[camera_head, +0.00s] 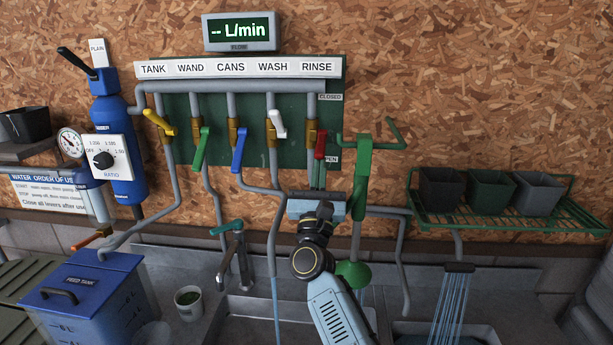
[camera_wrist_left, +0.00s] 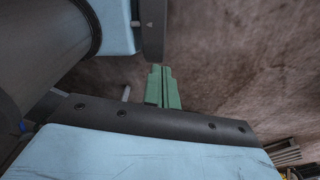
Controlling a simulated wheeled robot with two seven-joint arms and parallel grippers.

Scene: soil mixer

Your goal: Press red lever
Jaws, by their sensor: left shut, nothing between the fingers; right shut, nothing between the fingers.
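The red lever (camera_head: 320,146) is on the valve under the RINSE label, at the right end of the row. It points downward, beside the partly covered OPEN tag (camera_head: 333,159). My right gripper (camera_head: 317,170) comes up from below with its green fingers shut and empty. The fingertips are just under the red lever's lower end; I cannot tell whether they touch it. My left gripper shows only in the left wrist view (camera_wrist_left: 164,72), shut and empty, with no lever in that view.
Yellow (camera_head: 159,123), green (camera_head: 199,148), blue (camera_head: 238,152) and white (camera_head: 277,123) levers stand to the left. A green pull handle (camera_head: 362,170) hangs close on the right. Water runs from the shower head (camera_head: 459,267) and a middle pipe. A green rack (camera_head: 500,219) holds pots.

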